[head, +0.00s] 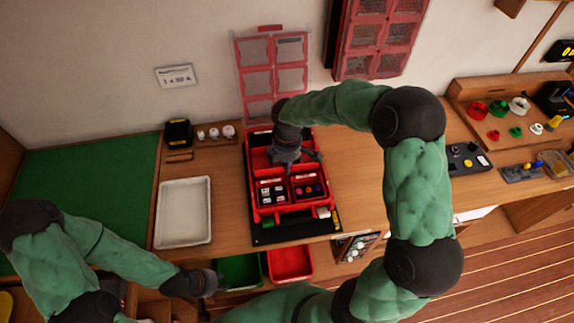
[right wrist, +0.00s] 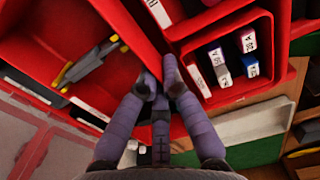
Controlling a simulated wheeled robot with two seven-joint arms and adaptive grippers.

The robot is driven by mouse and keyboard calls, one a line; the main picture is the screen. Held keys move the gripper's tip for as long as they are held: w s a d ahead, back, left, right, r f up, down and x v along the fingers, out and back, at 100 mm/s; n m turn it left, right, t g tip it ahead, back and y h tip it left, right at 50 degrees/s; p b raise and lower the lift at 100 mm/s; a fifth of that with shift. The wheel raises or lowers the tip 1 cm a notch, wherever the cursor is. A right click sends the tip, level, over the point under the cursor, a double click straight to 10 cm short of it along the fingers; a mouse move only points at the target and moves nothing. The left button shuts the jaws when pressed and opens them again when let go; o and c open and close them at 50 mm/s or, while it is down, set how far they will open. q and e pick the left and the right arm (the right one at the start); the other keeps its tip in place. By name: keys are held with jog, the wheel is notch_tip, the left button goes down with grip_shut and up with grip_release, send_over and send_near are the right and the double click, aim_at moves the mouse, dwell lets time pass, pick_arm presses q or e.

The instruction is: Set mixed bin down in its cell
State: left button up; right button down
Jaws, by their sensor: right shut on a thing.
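A red case (head: 249,172) with several compartments lies on the bench. At its near end a red bin with white, blue and red pieces (head: 271,191) sits beside one with round blue and red pieces (head: 308,187). My right gripper (head: 290,160) reaches down into the case just behind them. In the right wrist view its fingers (right wrist: 160,85) are shut on a thin red wall (right wrist: 148,42) beside the labelled pieces (right wrist: 220,66). I cannot tell whether the held bin touches the case floor. My left gripper (head: 213,283) is low at the front; its fingers are unclear.
A grey tool with yellow handles (right wrist: 90,66) lies in the compartment beside the fingers. A white tray (head: 183,211) and green mat (head: 80,190) lie left. Green (head: 239,270) and red (head: 290,263) bins sit below the bench's front edge. Bare bench shows right of the case.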

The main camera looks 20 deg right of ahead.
jog(key=shift+f+b, duration=0.6)
jog(key=shift+f, duration=0.55)
dwell(0.7)
jog(key=c, duration=1.3)
grip_release()
jog(key=shift+c, duration=0.2)
notch_tip(320, 180, up, 12)
